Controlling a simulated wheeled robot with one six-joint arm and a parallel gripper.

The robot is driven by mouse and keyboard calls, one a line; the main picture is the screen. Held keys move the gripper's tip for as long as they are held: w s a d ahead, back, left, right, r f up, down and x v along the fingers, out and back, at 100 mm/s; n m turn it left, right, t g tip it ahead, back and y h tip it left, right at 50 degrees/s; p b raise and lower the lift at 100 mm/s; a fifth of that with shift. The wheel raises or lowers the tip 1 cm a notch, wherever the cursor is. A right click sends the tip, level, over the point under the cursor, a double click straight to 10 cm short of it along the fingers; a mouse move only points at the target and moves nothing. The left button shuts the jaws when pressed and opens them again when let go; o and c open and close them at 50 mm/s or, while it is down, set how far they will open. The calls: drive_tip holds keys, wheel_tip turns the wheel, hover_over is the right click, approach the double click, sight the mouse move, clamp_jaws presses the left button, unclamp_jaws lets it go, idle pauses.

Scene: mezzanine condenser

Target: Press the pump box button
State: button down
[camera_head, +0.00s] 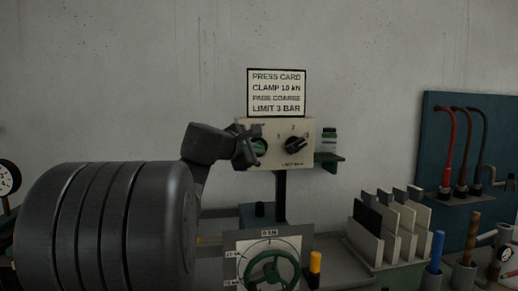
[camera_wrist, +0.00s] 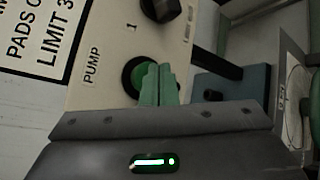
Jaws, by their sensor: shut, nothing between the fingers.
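The pump box (camera_head: 305,131) is a cream panel on a dark post, with a black selector knob (camera_head: 294,145) on its face. Its green button (camera_head: 259,146) is partly hidden by my gripper (camera_head: 246,152) in the head view. In the wrist view the green button (camera_wrist: 138,75) sits in a black ring beside the word PUMP. My gripper (camera_wrist: 159,84) is shut and empty, with its green fingertips in front of the button, overlapping its right part. I cannot tell whether they touch it or whether the button is pushed in.
A sign (camera_head: 276,92) stands above the box, and a small shelf with a jar (camera_head: 329,138) is at its right. A green handwheel (camera_head: 271,272) is below. A rack of upright plates (camera_head: 390,228) and a blue hose board (camera_head: 480,150) stand to the right.

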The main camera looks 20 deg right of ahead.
drive_tip(key=shift+w+d, duration=0.15)
drive_tip(key=shift+w, duration=0.35)
idle(0.4)
drive_tip(key=shift+s, duration=0.15)
drive_tip(key=shift+s+a, duration=0.25)
drive_tip(key=shift+s, duration=0.6)
drive_tip(key=shift+s, duration=0.1)
drive_tip(key=s, duration=0.2)
drive_tip(key=s+a+b, duration=0.1)
drive_tip(key=s, duration=0.2)
drive_tip(key=shift+s+a+b, duration=0.2)
drive_tip(key=shift+s+b, duration=0.1)
drive_tip(key=shift+s, duration=0.05)
idle(1.1)
